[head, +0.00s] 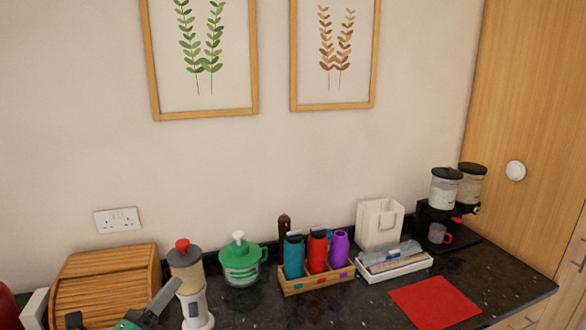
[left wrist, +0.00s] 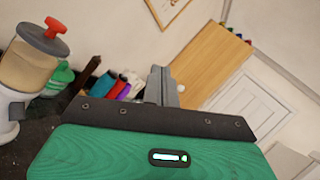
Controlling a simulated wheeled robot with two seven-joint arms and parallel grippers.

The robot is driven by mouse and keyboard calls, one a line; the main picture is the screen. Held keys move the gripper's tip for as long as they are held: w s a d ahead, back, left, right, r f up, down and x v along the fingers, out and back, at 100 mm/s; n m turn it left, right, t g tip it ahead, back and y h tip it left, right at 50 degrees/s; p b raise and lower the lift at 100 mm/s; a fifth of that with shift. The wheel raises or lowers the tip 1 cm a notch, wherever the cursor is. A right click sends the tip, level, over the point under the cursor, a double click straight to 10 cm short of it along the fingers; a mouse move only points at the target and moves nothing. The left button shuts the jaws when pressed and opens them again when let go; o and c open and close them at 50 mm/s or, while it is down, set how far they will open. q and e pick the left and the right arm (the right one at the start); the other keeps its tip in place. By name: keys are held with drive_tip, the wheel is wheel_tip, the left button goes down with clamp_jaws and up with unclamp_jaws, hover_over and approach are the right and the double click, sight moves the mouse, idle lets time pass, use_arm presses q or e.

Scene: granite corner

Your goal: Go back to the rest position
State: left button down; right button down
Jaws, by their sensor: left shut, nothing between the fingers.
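My left gripper (head: 168,294) is low at the left in the head view, with its green body at the bottom edge. Its grey fingers are shut and empty, in front of the grinder-like appliance (head: 188,282) with a red knob. In the left wrist view the shut fingers (left wrist: 161,84) point away from the green housing, and the same appliance (left wrist: 36,58) stands at the left. My right gripper shows in neither view.

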use_arm(q)
drive_tip(key=s+a+f+n+g+y, duration=0.35)
drive_tip(key=f+n+y, duration=0.25)
drive_tip(key=f+n, duration=0.4)
drive_tip(key=s+a+f+n+g+y, duration=0.2)
drive_tip(key=s+f+n+y, duration=0.35)
drive_tip(key=n, duration=0.75)
drive_tip(key=s+d+f+n+g+h, duration=0.1)
drive_tip(key=s+d+f+n+g, duration=0.3)
drive_tip(key=s+f, duration=0.45)
drive_tip(key=s+d+f+n+g+h, duration=0.1)
drive_tip(key=s+d+f+n+g, duration=0.1)
drive_tip(key=s+f+n+g, duration=0.55)
wheel_tip(320, 180, down, 40)
drive_tip(key=s+r+m+b, duration=0.1)
drive_tip(key=s+m+b, duration=0.15)
drive_tip(key=b, duration=0.55)
drive_tip(key=s+a+f+b, duration=0.1)
drive_tip(key=s+f+b, duration=0.2)
drive_tip(key=s+f, duration=0.6)
drive_tip(key=s+a+f+g+b, duration=0.1)
drive_tip(key=s+a+f+b, duration=0.1)
drive_tip(key=s+f, duration=0.7)
wheel_tip(320, 180, down, 7)
drive_tip(key=shift+s+a+f+g+b, duration=0.1)
drive_tip(key=shift+s+a+g+b, duration=0.2)
drive_tip(key=shift+b, duration=0.3)
